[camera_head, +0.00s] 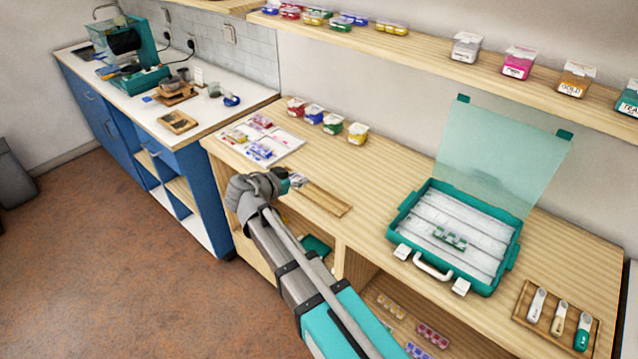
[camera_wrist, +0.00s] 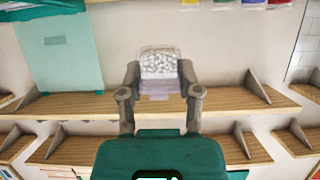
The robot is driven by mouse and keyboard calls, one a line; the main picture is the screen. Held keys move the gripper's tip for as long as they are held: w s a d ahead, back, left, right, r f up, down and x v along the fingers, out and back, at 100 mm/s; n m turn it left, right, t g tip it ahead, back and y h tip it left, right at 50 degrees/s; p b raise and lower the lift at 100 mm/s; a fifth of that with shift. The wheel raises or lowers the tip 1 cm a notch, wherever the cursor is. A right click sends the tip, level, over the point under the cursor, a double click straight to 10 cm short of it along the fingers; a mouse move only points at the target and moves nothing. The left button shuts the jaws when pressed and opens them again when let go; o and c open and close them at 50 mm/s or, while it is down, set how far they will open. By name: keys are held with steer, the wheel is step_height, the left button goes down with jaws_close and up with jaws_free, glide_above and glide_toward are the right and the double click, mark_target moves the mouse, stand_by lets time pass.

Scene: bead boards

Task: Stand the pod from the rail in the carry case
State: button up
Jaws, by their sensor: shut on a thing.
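My gripper (camera_head: 284,182) is shut on a small clear pod (camera_wrist: 160,66) filled with whitish beads, held between its two fingers in the wrist view. In the head view the pod (camera_head: 297,180) is small and partly hidden by the gripper, above the left end of the wooden rail (camera_head: 325,199). I cannot tell from the head view how far above the rail it is. The teal carry case (camera_head: 397,222) stands open on the bench to the right, its clear teal lid (camera_head: 505,150) raised.
A white board (camera_head: 285,150) with coloured beads lies left of the rail, with several small coloured tubs (camera_head: 331,124) behind. A wooden tray (camera_head: 520,312) with three labelled scoops sits right of the case. The bench between rail and case is clear.

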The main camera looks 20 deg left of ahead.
mark_target(317, 192)
steer(key=w+f+b, duration=0.2)
steer(key=w, duration=0.1)
steer(key=w+d+f+b, duration=0.1)
steer(key=w+f+b, duration=0.1)
steer(key=w, duration=0.1)
steer(key=w+f+b, duration=0.2)
steer(key=w+f, duration=0.1)
steer(key=shift+d, duration=0.3)
steer(key=shift+w+f+b, duration=0.25)
steer(key=shift+w+b, duration=0.1)
steer(key=shift+b, duration=0.15)
steer(key=shift+w+d+f+b, duration=0.15)
steer(key=shift+w+f+b, duration=0.3)
steer(key=shift+f+b, duration=0.35)
steer(key=shift+s+f+b, duration=0.1)
steer(key=shift+f+b, duration=0.9)
steer(key=shift+f, duration=0.25)
steer(key=o, duration=0.9)
